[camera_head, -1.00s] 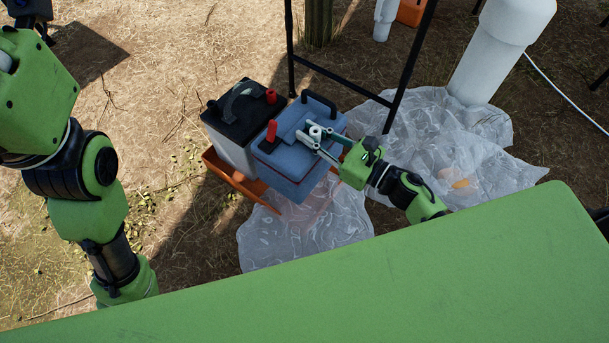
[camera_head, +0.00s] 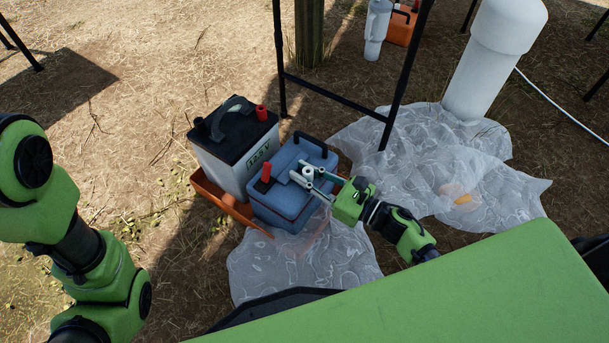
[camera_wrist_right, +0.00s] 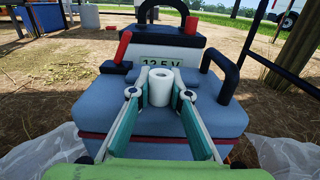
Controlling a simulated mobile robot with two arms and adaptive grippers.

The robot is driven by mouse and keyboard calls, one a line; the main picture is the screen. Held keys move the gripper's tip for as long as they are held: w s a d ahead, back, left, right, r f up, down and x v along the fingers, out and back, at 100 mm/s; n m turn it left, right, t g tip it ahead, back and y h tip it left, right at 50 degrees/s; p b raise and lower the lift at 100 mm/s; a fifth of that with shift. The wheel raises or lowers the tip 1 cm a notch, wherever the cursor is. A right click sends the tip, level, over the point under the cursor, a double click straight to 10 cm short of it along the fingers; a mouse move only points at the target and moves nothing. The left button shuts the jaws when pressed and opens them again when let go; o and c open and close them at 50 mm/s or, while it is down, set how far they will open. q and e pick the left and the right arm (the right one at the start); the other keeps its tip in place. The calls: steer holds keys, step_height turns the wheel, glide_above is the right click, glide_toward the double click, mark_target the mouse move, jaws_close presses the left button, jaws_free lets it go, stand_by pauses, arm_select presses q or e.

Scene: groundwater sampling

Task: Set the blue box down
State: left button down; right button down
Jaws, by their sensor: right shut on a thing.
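The blue box (camera_head: 283,208) has a red terminal and a black handle on top. It is low over the right part of the orange tray (camera_head: 222,200), beside the battery; whether its base touches the tray is hidden. My right gripper (camera_head: 306,174) is shut on the white knob on top of the box. In the right wrist view the fingers (camera_wrist_right: 160,92) hold both sides of this knob (camera_wrist_right: 160,82), and the box (camera_wrist_right: 215,112) looks level. My left arm shows at the left, its gripper out of view.
A grey and black battery (camera_head: 225,165) stands in the tray's left part. Crumpled clear plastic sheeting (camera_head: 300,265) lies in front and to the right (camera_head: 430,150). A black metal frame (camera_head: 335,95) and a white pipe (camera_head: 490,60) stand behind.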

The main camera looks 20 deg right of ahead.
steer(key=shift+r, duration=0.15)
steer(key=c, duration=1.9)
jaws_free()
